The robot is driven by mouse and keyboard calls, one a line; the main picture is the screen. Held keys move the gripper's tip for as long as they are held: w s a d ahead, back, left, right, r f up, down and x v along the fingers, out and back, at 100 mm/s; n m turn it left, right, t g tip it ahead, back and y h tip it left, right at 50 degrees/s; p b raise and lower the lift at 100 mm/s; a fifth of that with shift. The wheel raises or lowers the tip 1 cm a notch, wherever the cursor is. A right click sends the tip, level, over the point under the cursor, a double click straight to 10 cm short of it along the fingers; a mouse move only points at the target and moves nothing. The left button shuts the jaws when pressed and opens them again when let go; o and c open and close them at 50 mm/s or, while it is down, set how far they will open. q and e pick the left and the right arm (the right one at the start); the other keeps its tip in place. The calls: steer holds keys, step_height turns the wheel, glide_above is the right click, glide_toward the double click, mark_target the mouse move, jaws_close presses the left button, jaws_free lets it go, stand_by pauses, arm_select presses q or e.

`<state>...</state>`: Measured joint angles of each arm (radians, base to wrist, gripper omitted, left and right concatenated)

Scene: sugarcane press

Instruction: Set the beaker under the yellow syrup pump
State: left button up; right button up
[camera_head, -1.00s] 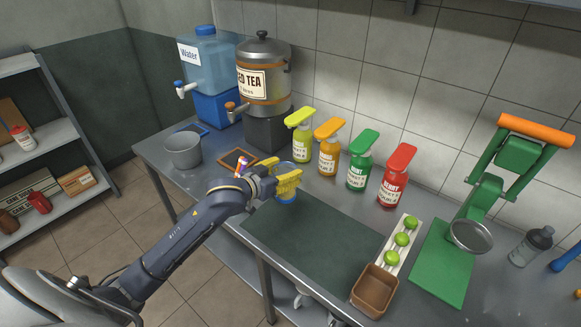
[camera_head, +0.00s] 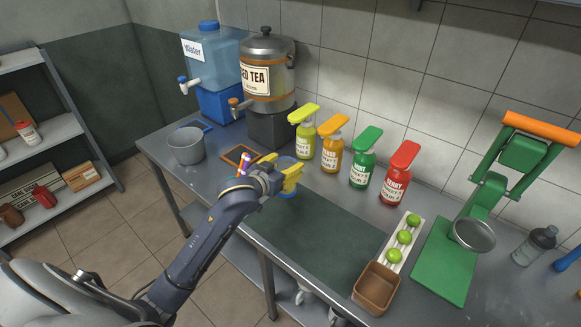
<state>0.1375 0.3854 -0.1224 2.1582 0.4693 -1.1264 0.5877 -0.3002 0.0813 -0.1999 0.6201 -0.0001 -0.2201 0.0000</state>
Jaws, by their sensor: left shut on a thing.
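The yellow syrup pump (camera_head: 304,137) is the leftmost of a row of pump bottles along the wall; its yellow-green head points toward the front left. My left gripper (camera_head: 291,180), with yellow fingers, is shut on the beaker (camera_head: 287,194), a small clear vessel with blue showing low down. The fingers and wrist hide much of it. My right gripper is not in view.
Orange (camera_head: 332,143), green (camera_head: 363,158) and red (camera_head: 398,172) pumps stand to the right. A metal pot (camera_head: 186,147), framed board (camera_head: 239,156) and tea dispenser (camera_head: 267,75) are left. The dark mat (camera_head: 310,238) is clear. A lime tray and green press (camera_head: 447,260) are right.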

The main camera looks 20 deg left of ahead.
mark_target(276, 165)
arm_select(q)
steer(key=a+f+n+y, duration=0.1)
steer(key=w+a+f+y, duration=0.1)
steer(key=a, duration=0.1)
steer(key=w+a+f+n+y, duration=0.1)
steer(key=shift+w+a+n, duration=0.1)
steer(key=shift+a+n, duration=0.2)
steer(key=r+x, duration=0.1)
steer(key=x, duration=1.6)
steer(key=shift+w+a, duration=0.3)
steer(key=shift+w, duration=0.15)
steer(key=o, duration=1.6)
steer(key=v, duration=1.2)
